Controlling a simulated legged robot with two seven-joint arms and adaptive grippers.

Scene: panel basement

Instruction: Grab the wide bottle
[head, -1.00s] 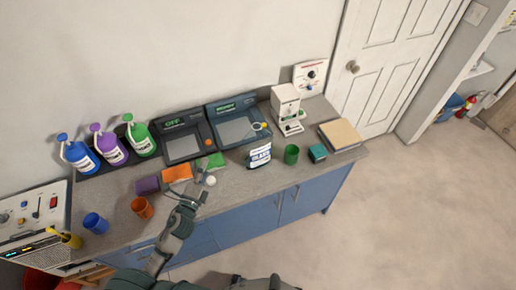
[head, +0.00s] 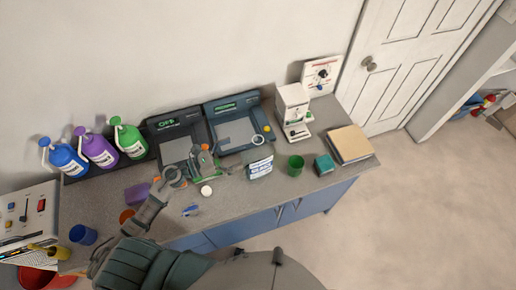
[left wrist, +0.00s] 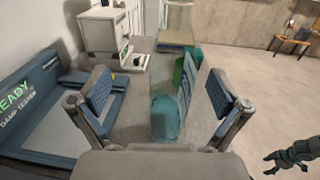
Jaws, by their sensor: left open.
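The wide bottle (head: 259,166) stands on the counter near its front edge, with a white and blue label. In the left wrist view a translucent teal body (left wrist: 165,118), apparently this bottle, lies between the fingers, with a flat labelled face along its right side. My left gripper (head: 218,162) is open, to the left of the bottle in the head view and pointing toward it. In the left wrist view its two padded fingers (left wrist: 163,110) are spread to either side, with no visible grip. My right gripper (left wrist: 288,157) shows at the lower right, its fingers apart, away from the counter.
A green cup (head: 296,165) and a teal box (head: 324,164) stand just right of the bottle. Two dark testers (head: 238,128) sit behind it, with a white machine (head: 293,110) at the back right. A white round item (head: 206,190) lies near my left gripper.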

